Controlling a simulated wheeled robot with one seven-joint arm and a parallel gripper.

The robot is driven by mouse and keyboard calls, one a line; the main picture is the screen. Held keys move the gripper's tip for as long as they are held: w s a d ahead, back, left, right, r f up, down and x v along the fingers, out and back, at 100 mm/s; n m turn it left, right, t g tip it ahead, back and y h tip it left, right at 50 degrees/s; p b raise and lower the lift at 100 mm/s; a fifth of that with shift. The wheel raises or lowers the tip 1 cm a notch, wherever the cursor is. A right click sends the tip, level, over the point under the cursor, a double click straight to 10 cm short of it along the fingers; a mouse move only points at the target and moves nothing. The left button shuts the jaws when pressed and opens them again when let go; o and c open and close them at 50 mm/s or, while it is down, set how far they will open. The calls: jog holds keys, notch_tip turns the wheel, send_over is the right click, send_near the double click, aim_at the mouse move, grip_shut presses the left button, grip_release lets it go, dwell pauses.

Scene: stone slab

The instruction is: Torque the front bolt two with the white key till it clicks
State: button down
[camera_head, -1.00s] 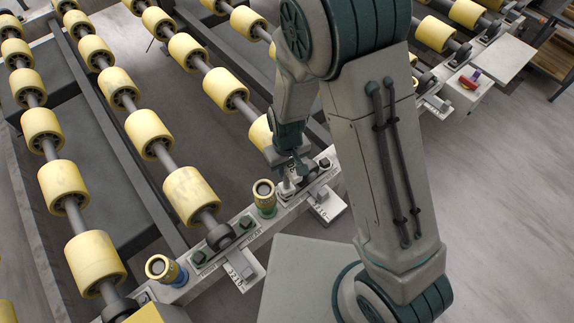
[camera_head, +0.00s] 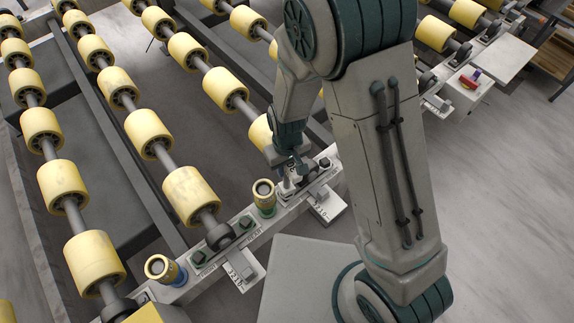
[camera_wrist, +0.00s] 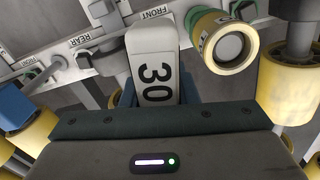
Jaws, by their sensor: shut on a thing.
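My gripper (camera_head: 286,173) points down at the beam's bracket, at the right of the green-based cup. It is shut on the white key (camera_wrist: 153,65), marked 30, which stands out between the blue finger pads in the wrist view. A small pale part of the key (camera_head: 287,187) shows below my gripper in the head view. The key's working end is hidden, so I cannot tell whether it sits on a bolt. A dark bolt (camera_head: 325,163) stands on the same bracket, right of my gripper. FRONT and REAR labels (camera_wrist: 155,13) lie behind the key in the wrist view.
A yellow-ringed cup with a green base (camera_head: 264,195) stands close left of my gripper; one with a blue base (camera_head: 160,268) is farther left. Another bracket with dark bolts (camera_head: 246,222) lies between them. Yellow rollers (camera_head: 190,192) line the area behind the beam.

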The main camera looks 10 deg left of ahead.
jog(key=shift+f, duration=0.2)
jog(key=shift+f+b, duration=0.3)
jog(key=shift+b, duration=0.15)
jog(key=shift+f, duration=0.3)
dwell(0.4)
